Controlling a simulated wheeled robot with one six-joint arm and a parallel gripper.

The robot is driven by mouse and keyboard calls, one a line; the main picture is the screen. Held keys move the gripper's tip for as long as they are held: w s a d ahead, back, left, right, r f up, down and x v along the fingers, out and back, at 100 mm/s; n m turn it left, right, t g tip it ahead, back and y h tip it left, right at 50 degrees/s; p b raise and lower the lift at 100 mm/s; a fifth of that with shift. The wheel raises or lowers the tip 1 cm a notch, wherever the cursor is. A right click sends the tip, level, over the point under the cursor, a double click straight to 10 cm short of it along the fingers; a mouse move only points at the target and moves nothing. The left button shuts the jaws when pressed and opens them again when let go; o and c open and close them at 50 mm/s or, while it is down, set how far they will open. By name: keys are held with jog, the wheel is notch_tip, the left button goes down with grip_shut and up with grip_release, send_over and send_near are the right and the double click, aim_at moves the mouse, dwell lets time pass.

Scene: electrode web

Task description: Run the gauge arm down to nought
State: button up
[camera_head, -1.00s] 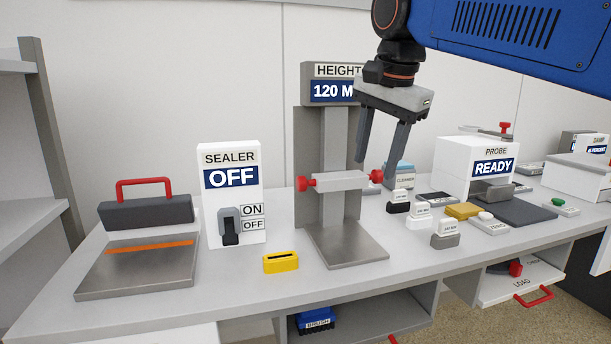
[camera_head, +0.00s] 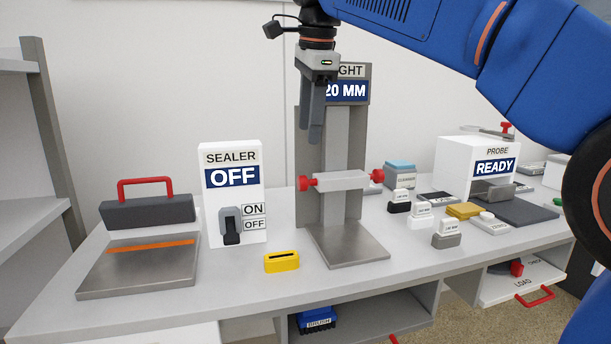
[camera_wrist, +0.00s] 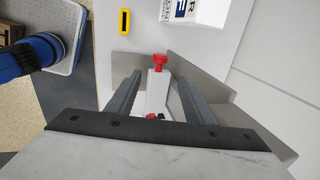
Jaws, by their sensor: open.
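The height gauge (camera_head: 333,150) stands upright on the bench with a grey column and a flat metal base plate (camera_head: 347,245). Its display is partly hidden by my gripper; "20 MM" shows. The gauge arm (camera_head: 341,181) is a pale crossbar low on the column, with a red knob at each end. My gripper (camera_head: 314,138) is above the arm's left half, pointing down, apart from it. In the wrist view, one red knob (camera_wrist: 160,60) and the arm (camera_wrist: 157,90) show between the two spread fingers (camera_wrist: 160,98). Nothing is held.
The sealer box (camera_head: 231,195) reads OFF and stands left of the gauge. A yellow slotted block (camera_head: 282,262) lies before it. Small labelled blocks (camera_head: 446,233) and the probe unit (camera_head: 478,165) are to the right. The bench front is mostly clear.

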aim_at(306, 176)
jog(key=x, duration=1.3)
jog(key=shift+w, duration=0.1)
